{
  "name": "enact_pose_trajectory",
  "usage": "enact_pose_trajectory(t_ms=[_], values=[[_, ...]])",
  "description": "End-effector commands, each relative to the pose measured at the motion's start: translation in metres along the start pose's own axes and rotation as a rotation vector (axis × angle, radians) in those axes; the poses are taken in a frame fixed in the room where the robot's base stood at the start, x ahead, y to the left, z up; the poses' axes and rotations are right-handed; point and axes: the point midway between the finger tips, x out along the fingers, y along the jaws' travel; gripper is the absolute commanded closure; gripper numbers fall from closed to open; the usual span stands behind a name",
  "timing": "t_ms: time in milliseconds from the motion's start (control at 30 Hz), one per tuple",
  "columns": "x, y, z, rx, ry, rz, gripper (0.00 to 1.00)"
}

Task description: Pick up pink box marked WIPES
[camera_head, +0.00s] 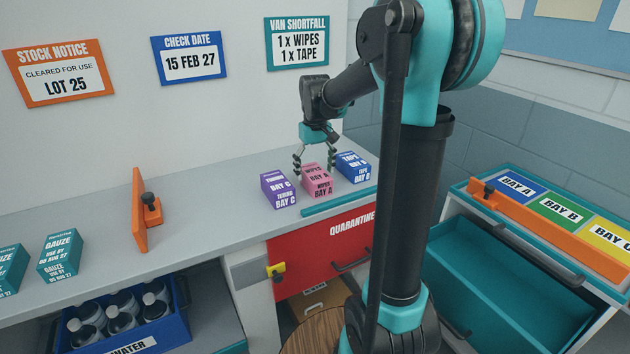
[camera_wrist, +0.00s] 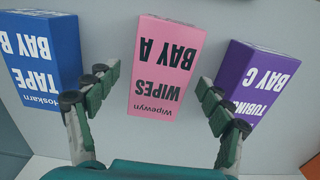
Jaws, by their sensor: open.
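The pink box marked WIPES, BAY A (camera_head: 318,181) stands on the grey counter, between a purple box and a blue box. In the wrist view the pink box (camera_wrist: 165,70) lies between the two fingers of my gripper (camera_wrist: 152,102). The fingers are spread, with a gap on each side of the box. In the head view my gripper (camera_head: 315,163) points down over the pink box, one finger at its left and one behind its right side. I cannot tell exactly how low the fingertips reach.
The purple TUBING box (camera_head: 279,190) and the blue TAPE box (camera_head: 354,166) stand close on either side. A teal strip (camera_head: 340,201) edges the counter in front. Teal GAUZE boxes (camera_head: 61,254) and an orange upright plate (camera_head: 139,210) stand farther left.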

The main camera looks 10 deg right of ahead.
Motion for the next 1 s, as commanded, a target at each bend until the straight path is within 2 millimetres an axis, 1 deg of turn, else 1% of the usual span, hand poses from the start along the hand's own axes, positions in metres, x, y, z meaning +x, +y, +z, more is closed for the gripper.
enact_pose_trajectory(t_ms=[33, 133, 367, 833, 867, 1000], values=[[0.0056, -0.0002, 0.0001, 0.0, 0.0, 0.0, 0.2], [0.0109, -0.0002, 0.0002, 0.0, 0.0, 0.0, 0.2], [0.0117, -0.0002, 0.0002, 0.0, 0.0, 0.0, 0.2], [0.0114, -0.0002, 0.0003, 0.0, 0.0, 0.0, 0.78], [0.0113, -0.0002, 0.0003, 0.0, 0.0, 0.0, 0.8], [0.0113, -0.0002, 0.0003, 0.0, 0.0, 0.0, 0.8]])
